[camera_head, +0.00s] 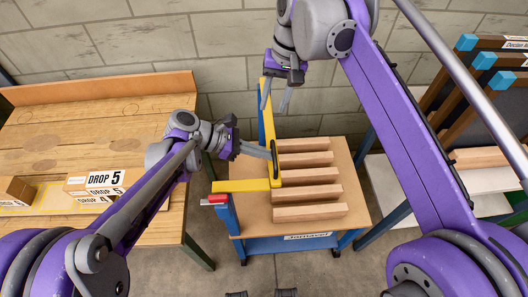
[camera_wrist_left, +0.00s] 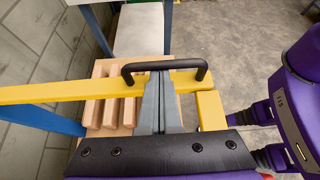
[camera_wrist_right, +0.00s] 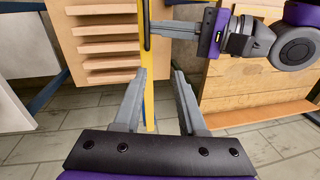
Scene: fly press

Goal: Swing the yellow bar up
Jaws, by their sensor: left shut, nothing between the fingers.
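The yellow bar (camera_head: 269,125) runs along the left side of the cart in the head view, beside the wooden slats, with a short yellow arm (camera_head: 240,186) at its near end. A black handle (camera_wrist_left: 166,67) is fixed on the bar; it also shows in the head view (camera_head: 274,160). My left gripper (camera_head: 268,154) is shut, its fingertips at the handle's opening with nothing gripped. In the left wrist view its fingers (camera_wrist_left: 160,78) overlap the handle and bar. My right gripper (camera_wrist_right: 159,72) is open above the far part of the bar, which shows between its fingers.
Several wooden slats (camera_head: 308,193) lie on the blue cart (camera_head: 352,206). A blue post with a red top (camera_head: 216,199) stands at the cart's near left. A wooden table (camera_head: 90,135) with labelled boxes (camera_head: 105,180) is left. A rack with dark frames (camera_head: 470,85) stands right.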

